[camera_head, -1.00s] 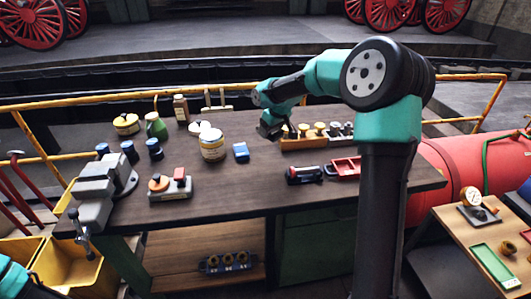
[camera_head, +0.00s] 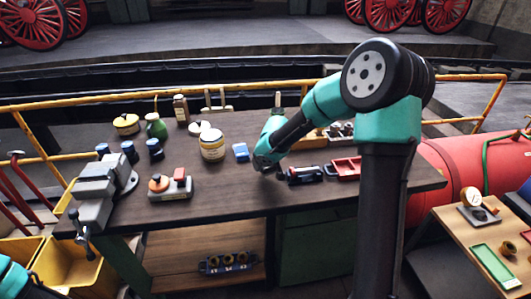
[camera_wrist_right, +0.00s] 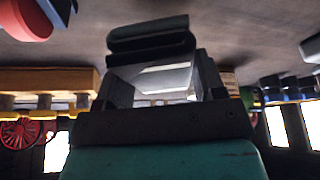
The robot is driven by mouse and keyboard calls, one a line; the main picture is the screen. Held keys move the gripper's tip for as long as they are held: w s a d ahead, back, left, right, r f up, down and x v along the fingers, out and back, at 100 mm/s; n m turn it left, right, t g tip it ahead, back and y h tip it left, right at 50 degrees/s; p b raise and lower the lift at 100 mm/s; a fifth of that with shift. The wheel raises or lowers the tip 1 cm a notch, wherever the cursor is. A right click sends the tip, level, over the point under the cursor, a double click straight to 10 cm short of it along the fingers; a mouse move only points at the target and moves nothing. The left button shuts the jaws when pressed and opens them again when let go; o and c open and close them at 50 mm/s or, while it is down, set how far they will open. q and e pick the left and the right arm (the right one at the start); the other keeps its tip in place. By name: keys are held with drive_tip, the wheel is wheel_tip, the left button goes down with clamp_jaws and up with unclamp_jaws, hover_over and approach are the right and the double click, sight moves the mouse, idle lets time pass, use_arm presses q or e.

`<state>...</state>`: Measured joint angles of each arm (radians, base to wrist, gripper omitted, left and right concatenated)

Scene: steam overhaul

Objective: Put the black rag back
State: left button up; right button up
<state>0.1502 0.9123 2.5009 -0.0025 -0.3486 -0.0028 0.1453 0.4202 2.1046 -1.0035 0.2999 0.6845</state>
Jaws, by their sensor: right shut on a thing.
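My right gripper (camera_head: 265,167) is low over the middle of the workbench, pointing down, between the blue block and a dark cylindrical item. In the right wrist view a dark, folded, rounded shape, which looks like the black rag (camera_wrist_right: 150,36), sits at the fingertips, and the jaws are shut on it. The head view shows the rag too poorly to tell it from the gripper, and I cannot tell whether it touches the bench. Only a teal part of my left arm shows at the lower left; its gripper is out of frame.
On the workbench (camera_head: 235,190) stand a blue block (camera_head: 241,152), a labelled jar (camera_head: 212,146), a dark cylindrical item (camera_head: 305,175), a red tray (camera_head: 346,168) and a rack (camera_head: 311,140). A vise (camera_head: 95,195) is at the left. The front middle is bare.

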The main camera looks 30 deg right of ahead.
drive_tip(key=w+d, duration=0.2)
drive_tip(key=w, duration=0.2)
drive_tip(key=w+d+f, duration=0.1)
drive_tip(key=w+d, duration=0.2)
drive_tip(key=w, duration=0.1)
drive_tip(key=w+d, duration=0.3)
drive_tip(key=w, duration=0.2)
drive_tip(key=shift+f, duration=0.2)
drive_tip(key=shift+w, duration=0.1)
drive_tip(key=shift+w+d, duration=0.2)
drive_tip(key=shift+f, duration=1.8)
drive_tip(key=shift+f, duration=0.1)
drive_tip(key=o, duration=0.9)
drive_tip(key=shift+c, duration=0.2)
drive_tip(key=v, duration=1.2)
